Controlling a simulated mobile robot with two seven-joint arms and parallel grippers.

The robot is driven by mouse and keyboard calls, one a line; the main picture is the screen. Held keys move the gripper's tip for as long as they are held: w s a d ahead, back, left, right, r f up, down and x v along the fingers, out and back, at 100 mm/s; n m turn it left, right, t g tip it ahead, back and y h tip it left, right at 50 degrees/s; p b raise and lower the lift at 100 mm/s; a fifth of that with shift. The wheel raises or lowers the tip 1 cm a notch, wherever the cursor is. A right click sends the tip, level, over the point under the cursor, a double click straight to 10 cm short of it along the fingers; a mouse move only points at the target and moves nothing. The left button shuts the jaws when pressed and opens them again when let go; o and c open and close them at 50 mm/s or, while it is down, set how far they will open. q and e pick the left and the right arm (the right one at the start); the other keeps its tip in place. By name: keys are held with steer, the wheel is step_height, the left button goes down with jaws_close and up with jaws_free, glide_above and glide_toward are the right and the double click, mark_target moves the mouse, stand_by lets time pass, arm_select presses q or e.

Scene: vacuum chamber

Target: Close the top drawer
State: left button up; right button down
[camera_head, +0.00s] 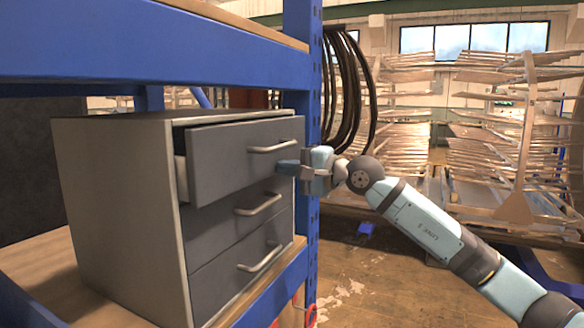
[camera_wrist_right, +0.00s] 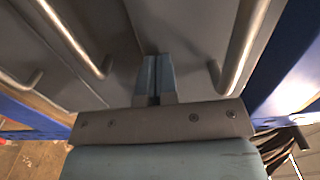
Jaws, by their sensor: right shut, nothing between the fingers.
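A grey cabinet (camera_head: 119,215) with three drawers stands on a shelf. Its top drawer (camera_head: 222,160) sticks out from the cabinet, with a dark gap behind its front; the two lower drawers look flush. The top drawer has a metal bar handle (camera_head: 271,147). My right gripper (camera_head: 287,167) is at the right end of the top drawer's front, just below the handle. In the right wrist view its two fingers (camera_wrist_right: 155,75) are together and empty, pointing at the grey drawer fronts between two handles. Whether the fingertips touch the drawer is hard to tell. My left gripper is not in view.
A blue shelf post (camera_head: 302,75) rises close behind the right side of the cabinet, and a blue beam (camera_head: 150,60) crosses above it. Black cables (camera_head: 345,95) hang behind my right gripper. Wooden racks stand farther back, with open floor before them.

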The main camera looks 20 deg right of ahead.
mark_target(272, 164)
steer(key=x, duration=0.4)
steer(key=shift+w+a, duration=0.1)
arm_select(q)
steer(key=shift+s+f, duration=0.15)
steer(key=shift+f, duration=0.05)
arm_select(e)
steer(key=shift+r, duration=0.15)
arm_select(q)
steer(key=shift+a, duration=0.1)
steer(key=shift+b, duration=0.3)
